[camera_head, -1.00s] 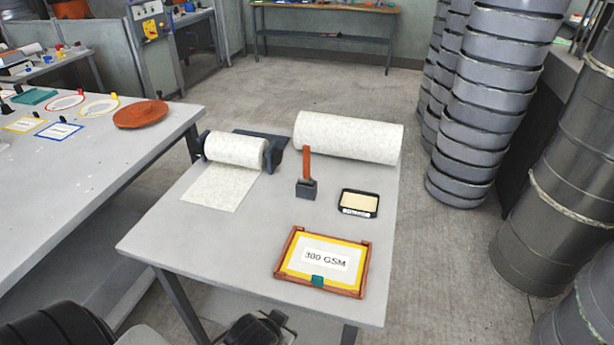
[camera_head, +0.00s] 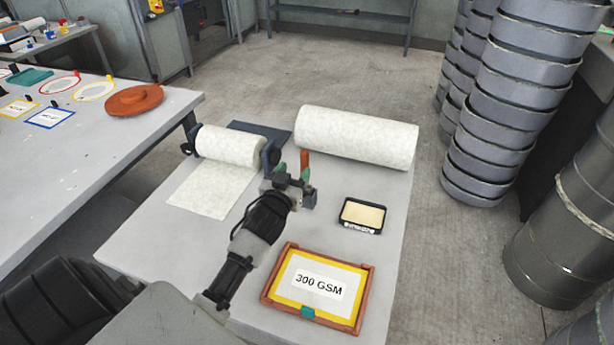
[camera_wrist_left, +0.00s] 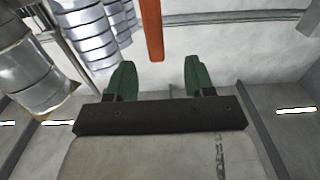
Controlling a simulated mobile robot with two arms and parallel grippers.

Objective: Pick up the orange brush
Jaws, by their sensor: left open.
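The orange brush (camera_head: 305,159) stands upright in a small dark holder (camera_head: 309,198) on the grey table, partly hidden behind my gripper. My left gripper (camera_head: 292,178) reaches over the table right at the brush, its green fingers apart. In the left wrist view the orange brush handle (camera_wrist_left: 152,28) comes down from the top edge. Its lower end shows just above the gap between the two open green fingers (camera_wrist_left: 158,80). The handle looks not touched by either finger there. My right gripper is not seen.
A fabric roll on a dark stand (camera_head: 228,146) and a loose white roll (camera_head: 356,137) lie behind. A small black tray (camera_head: 362,215) and a framed 300 GSM card (camera_head: 318,288) sit to the right and front. Stacked grey drums (camera_head: 515,95) stand beyond the table.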

